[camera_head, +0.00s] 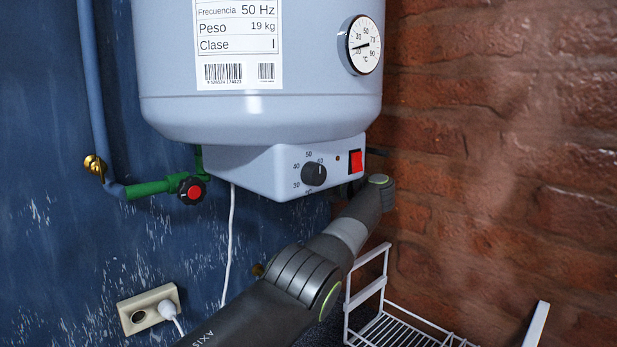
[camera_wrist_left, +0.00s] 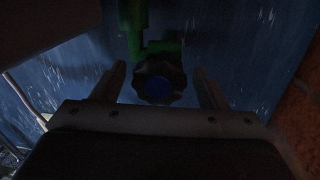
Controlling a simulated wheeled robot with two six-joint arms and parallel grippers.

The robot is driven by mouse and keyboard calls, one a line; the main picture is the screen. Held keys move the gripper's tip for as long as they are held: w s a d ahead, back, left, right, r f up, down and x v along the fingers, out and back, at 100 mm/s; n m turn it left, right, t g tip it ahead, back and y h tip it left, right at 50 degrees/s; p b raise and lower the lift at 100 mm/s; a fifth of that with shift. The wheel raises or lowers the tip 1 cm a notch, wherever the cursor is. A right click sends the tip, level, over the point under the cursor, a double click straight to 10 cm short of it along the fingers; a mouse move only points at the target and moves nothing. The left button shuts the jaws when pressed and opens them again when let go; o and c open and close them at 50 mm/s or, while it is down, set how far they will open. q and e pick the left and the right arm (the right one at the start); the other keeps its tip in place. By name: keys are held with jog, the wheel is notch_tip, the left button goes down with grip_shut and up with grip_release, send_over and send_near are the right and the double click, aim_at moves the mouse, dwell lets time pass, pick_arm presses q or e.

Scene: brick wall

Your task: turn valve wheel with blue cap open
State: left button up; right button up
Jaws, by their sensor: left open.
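The valve wheel with the blue cap (camera_wrist_left: 158,88) is dark and lobed, and shows in the left wrist view below a green pipe fitting (camera_wrist_left: 134,28). My left gripper (camera_wrist_left: 159,72) is open, with one finger on each side of this wheel. Gaps show between the wheel and both fingers; the exact depth is hard to tell in the dim light. In the head view my left arm reaches up under the right side of the heater, and its gripper and the blue-capped wheel are hidden there. Another black wheel with a red cap (camera_head: 193,191) sits on a green fitting at the left.
The grey-blue water heater (camera_head: 260,120) hangs close above my arm, with a control knob (camera_head: 314,174) and red switch (camera_head: 355,161). A brick wall (camera_head: 500,150) is close on the right. A white wire rack (camera_head: 385,322) and a socket with plug (camera_head: 150,310) are below.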

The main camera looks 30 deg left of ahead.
pick_arm(q)
jog(key=b+v, duration=0.5)
jog(key=v, duration=1.2)
jog(key=shift+d, duration=0.25)
jog(key=shift+w+a, duration=0.1)
